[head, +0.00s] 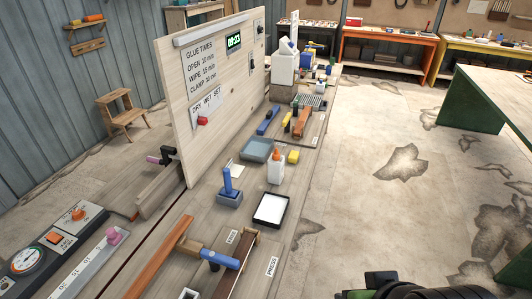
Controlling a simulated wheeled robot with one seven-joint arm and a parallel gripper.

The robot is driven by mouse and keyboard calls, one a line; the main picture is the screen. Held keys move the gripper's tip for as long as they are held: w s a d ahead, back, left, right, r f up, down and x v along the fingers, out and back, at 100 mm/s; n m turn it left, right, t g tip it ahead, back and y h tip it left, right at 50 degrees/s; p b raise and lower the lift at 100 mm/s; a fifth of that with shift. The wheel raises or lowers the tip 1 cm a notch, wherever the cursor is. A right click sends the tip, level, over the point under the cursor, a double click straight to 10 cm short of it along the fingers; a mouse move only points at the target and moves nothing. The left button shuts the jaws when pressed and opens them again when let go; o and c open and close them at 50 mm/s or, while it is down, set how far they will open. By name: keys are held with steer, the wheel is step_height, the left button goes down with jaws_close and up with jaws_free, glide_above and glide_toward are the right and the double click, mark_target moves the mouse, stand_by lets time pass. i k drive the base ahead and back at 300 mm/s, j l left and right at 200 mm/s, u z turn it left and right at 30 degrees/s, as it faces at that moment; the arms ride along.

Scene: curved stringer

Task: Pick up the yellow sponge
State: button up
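A small yellow block (293,157), which looks like the sponge, lies on the long wooden bench just right of a white glue bottle with an orange cap (276,167). A smaller yellow piece (287,120) shows farther back beside an orange-brown block. A dark part with green bits (415,288) at the bottom right edge seems to be mine. It is cut off by the frame and far from the yellow block. No fingertips can be made out, so I cannot tell whether my gripper is open or holds anything.
Near the yellow block are a grey-blue tray (257,149), a black-rimmed white tray (270,210) and a blue-handled tool (229,187). A tall sign board (213,85) stands along the bench's left side. Open floor (370,185) lies right of the bench, before a green-sided table (470,105).

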mark_target(293, 158)
steer(key=i+l+u, duration=0.65)
steer(key=u, duration=0.15)
steer(key=i+l+u, duration=0.25)
steer(key=l+u, duration=0.2)
steer(key=i+l+u, duration=0.15)
steer(key=l+u, duration=0.25)
steer(key=l, duration=0.15)
steer(key=l+u, duration=0.4)
steer(key=l, duration=0.15)
steer(key=l+u, duration=0.4)
steer(key=l, duration=0.2)
steer(key=l+u, duration=0.4)
steer(key=l, duration=0.2)
steer(key=k, duration=0.05)
